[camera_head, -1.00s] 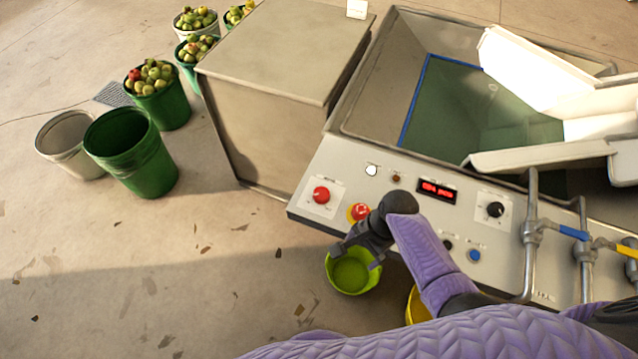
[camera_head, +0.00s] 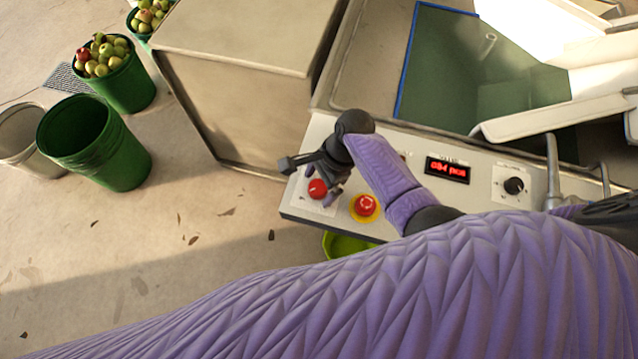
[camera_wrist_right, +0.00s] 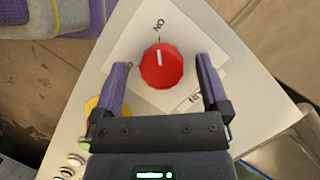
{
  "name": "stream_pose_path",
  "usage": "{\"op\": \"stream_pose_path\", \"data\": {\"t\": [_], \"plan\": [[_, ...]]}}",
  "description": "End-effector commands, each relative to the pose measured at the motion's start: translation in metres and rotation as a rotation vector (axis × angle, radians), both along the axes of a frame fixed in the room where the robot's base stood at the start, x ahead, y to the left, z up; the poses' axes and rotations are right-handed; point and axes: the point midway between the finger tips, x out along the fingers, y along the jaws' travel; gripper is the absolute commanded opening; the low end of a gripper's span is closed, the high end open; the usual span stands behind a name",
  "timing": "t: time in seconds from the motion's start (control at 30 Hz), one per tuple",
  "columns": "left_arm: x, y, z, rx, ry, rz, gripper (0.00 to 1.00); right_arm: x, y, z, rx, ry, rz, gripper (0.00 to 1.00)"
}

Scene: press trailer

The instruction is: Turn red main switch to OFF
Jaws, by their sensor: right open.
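The red main switch (camera_head: 317,188) is a round red knob on a white plate at the left end of the control panel (camera_head: 300,205). In the right wrist view the knob (camera_wrist_right: 161,66) has a white mark pointing up toward the "ON" label. My right gripper (camera_head: 310,180) is over the switch; in the wrist view its open fingers (camera_wrist_right: 162,75) stand on either side of the knob, with a gap on both sides. The label at the lower right of the knob is partly hidden by a finger. My left gripper is not seen.
A red emergency button (camera_head: 366,205) on a yellow base sits right of the switch. A red display (camera_head: 447,170) and a black dial (camera_head: 514,186) are further right. A grey cabinet (camera_head: 235,50) stands behind. A green bucket (camera_head: 350,245) is below the panel edge.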

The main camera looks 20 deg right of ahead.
Motion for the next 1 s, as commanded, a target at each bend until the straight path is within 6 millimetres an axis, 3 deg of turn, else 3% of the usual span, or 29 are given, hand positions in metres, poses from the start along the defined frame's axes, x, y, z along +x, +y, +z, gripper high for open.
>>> {"op": "stream_pose_path", "data": {"t": [0.23,0.27,0.6,0.7,1.0], "plan": [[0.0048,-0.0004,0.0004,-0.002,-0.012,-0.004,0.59,0.0000,0.0008,-0.0008,0.000,-0.001,0.000,0.95],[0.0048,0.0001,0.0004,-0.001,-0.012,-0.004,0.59,0.0000,0.0008,-0.0008,0.000,-0.001,0.000,0.91],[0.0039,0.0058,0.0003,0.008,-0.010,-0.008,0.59,-0.0001,0.0006,-0.0008,0.000,-0.001,0.000,0.19],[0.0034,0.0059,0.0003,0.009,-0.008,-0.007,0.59,-0.0001,0.0005,-0.0009,0.000,0.000,0.000,0.02],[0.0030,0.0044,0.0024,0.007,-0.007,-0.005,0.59,0.0001,0.0006,-0.0003,0.000,0.001,0.050,0.01]]}}
